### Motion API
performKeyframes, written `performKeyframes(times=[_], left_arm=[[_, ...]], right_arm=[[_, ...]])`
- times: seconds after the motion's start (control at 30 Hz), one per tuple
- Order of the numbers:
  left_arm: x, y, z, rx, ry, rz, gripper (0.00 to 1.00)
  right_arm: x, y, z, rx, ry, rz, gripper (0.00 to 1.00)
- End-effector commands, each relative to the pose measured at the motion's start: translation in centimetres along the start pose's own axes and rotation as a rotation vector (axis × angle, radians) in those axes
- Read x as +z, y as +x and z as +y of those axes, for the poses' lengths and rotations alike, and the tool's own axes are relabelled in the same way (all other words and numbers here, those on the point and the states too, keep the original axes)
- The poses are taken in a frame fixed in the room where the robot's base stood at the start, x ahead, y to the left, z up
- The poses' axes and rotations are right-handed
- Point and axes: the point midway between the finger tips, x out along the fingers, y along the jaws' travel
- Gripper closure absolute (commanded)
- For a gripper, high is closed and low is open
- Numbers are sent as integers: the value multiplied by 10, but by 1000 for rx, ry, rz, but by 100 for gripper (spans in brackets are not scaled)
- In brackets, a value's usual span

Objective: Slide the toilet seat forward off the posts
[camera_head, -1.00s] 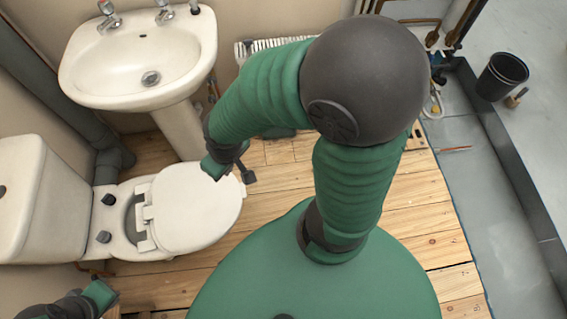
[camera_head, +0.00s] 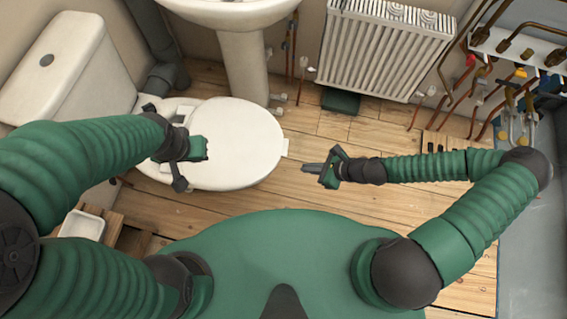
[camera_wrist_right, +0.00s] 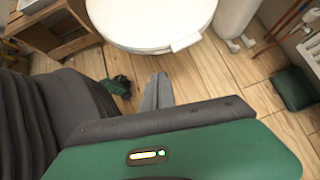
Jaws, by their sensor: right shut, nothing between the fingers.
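The white toilet seat with its lid down (camera_head: 238,135) lies on the toilet at left centre in the head view. A small pale tab (camera_head: 285,147) sticks out at its front edge. The seat also shows at the top of the right wrist view (camera_wrist_right: 150,15). My left gripper (camera_head: 188,165) is over the rear near side of the seat; its jaw state and any contact are unclear. My left arm hides most of the hinge and post area. My right gripper (camera_head: 307,168) is shut and empty, in front of the seat and apart from it.
The cistern (camera_head: 62,68) stands behind the seat. A basin pedestal (camera_head: 243,65) and a radiator (camera_head: 385,50) are along the back. Copper pipes (camera_head: 485,95) are at right. A wooden box (camera_head: 108,225) sits at lower left. The plank floor (camera_head: 330,130) in front is clear.

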Motion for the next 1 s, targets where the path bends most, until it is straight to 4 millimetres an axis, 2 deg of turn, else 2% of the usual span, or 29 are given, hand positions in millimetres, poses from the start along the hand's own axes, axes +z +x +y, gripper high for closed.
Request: performKeyframes(times=[0.03,0.3,0.4,0.6,1.0], left_arm=[[2,9,0,0,1,0,100],[7,31,0,0,1,0,100],[8,35,0,0,1,0,100],[9,39,0,0,1,0,100],[8,36,0,0,1,0,100]], right_arm=[[-3,15,1,3,-2,-1,100],[-4,74,2,5,-5,1,100],[10,86,2,4,-9,2,100],[25,98,2,2,-4,2,100],[30,100,2,3,-4,2,100]])
